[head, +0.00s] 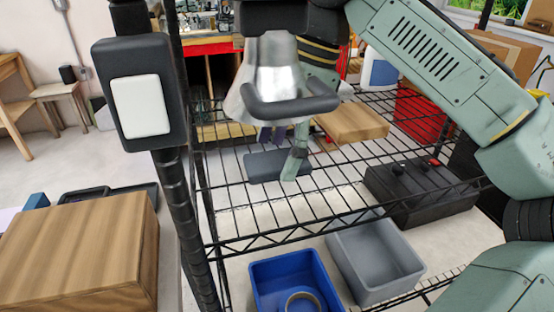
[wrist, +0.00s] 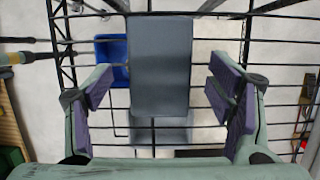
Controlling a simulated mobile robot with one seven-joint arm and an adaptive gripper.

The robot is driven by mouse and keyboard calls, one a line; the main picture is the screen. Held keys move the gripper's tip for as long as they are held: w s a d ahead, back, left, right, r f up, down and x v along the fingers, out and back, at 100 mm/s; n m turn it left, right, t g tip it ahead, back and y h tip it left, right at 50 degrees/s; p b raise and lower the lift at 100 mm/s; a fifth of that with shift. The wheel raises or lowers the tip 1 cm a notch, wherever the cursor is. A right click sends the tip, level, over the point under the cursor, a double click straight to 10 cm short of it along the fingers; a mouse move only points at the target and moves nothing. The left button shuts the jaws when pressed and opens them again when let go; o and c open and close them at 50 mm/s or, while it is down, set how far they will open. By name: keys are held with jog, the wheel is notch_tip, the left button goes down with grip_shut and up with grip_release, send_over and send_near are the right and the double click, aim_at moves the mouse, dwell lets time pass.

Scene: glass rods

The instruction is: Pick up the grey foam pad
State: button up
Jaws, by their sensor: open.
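The grey foam pad (head: 262,167) is a flat dark-grey slab lying on the wire rack shelf (head: 340,185) in the head view. In the wrist view the pad (wrist: 160,65) sits upright in the picture, centred between the two fingers. My gripper (wrist: 167,95) is open, with purple finger pads to the left and right of the foam pad and a gap on each side. In the head view my gripper (head: 285,150) is over the pad and covers its right part. I cannot tell the exact height between them.
A wooden board (head: 352,122) lies behind and right on the same shelf, and a black box (head: 420,192) sits at the right. Below are a blue bin (head: 262,280) and a grey bin (head: 375,262). A black rack post (head: 180,220) stands at the left.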

jog(key=shift+a+f, duration=0.1)
jog(key=shift+f, duration=0.25)
jog(key=shift+c, duration=0.2)
jog(key=c, duration=1)
